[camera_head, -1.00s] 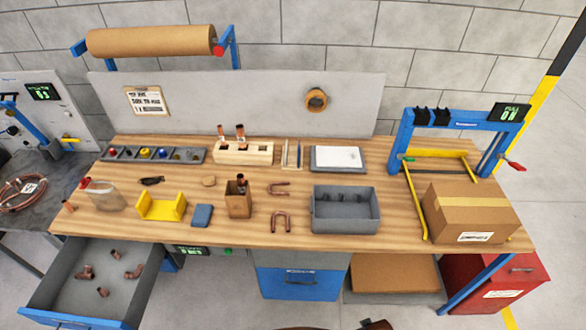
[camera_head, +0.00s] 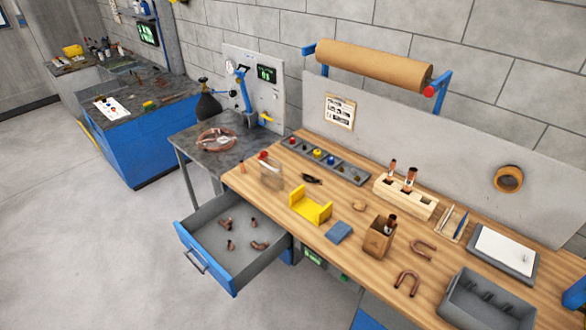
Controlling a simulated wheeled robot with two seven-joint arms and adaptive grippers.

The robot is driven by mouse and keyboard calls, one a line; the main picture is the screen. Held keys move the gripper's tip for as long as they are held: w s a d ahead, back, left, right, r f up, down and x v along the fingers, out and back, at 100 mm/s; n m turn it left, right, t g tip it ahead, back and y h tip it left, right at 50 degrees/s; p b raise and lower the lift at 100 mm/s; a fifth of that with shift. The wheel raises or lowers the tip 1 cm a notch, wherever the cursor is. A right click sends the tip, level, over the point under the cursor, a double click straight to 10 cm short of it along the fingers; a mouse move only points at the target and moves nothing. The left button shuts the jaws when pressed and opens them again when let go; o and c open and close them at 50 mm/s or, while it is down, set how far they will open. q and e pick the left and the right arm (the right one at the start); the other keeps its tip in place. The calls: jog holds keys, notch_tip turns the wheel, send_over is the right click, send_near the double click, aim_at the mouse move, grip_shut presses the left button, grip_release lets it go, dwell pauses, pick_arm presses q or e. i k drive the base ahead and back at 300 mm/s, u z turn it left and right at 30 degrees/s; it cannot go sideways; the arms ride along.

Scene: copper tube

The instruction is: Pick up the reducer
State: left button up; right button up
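Several copper fittings lie in the open drawer at the bench's left end: one at the left (camera_head: 226,223), one at the back right (camera_head: 253,224), a small short one near the front (camera_head: 231,245) and one at the right (camera_head: 259,245). They are too small to tell which, if any, is the reducer. The drawer (camera_head: 207,262) is grey inside with a blue front. A small copper piece (camera_head: 241,168) stands at the bench's left edge. Neither of my grippers shows in this view.
On the wooden bench are a yellow cradle (camera_head: 310,207), a blue pad (camera_head: 338,232), a wooden box (camera_head: 379,240), U-bent copper tubes (camera_head: 408,283) and a grey bin (camera_head: 486,304). A side table (camera_head: 205,150) stands left of the bench. The floor at left is clear.

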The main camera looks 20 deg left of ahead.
aim_at(230, 245)
jog(key=u, duration=1.75)
